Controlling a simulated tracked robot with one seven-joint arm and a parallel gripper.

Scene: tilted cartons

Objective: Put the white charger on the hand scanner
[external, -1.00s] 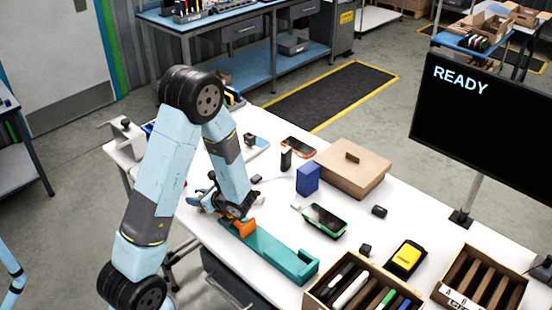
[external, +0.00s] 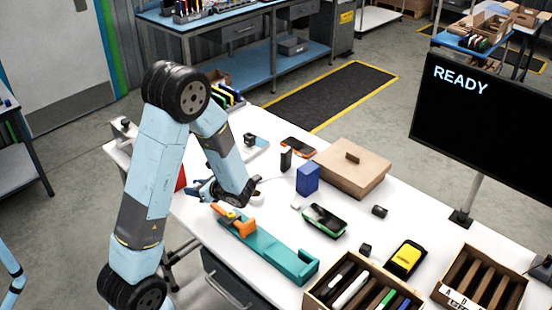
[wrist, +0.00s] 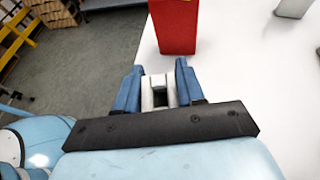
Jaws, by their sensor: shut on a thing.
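My gripper (external: 198,192) is low over the left part of the white table, beyond the orange end of the teal fixture. In the wrist view my gripper (wrist: 158,72) has its blue fingers on either side of a small white block with a dark gap, which looks like the white charger (wrist: 147,94). The fingers hide part of it. I cannot tell for certain which device is the hand scanner: a black one with a yellow face (external: 405,258) lies front right, and a dark-screened one with green edges (external: 324,220) lies mid-table.
The teal fixture (external: 275,250) with an orange clamp lies along the front edge. A red box (wrist: 175,28) stands just ahead of my fingers. A blue box (external: 307,178), a cardboard carton (external: 350,172) and a slotted crate (external: 315,293) stand to the right.

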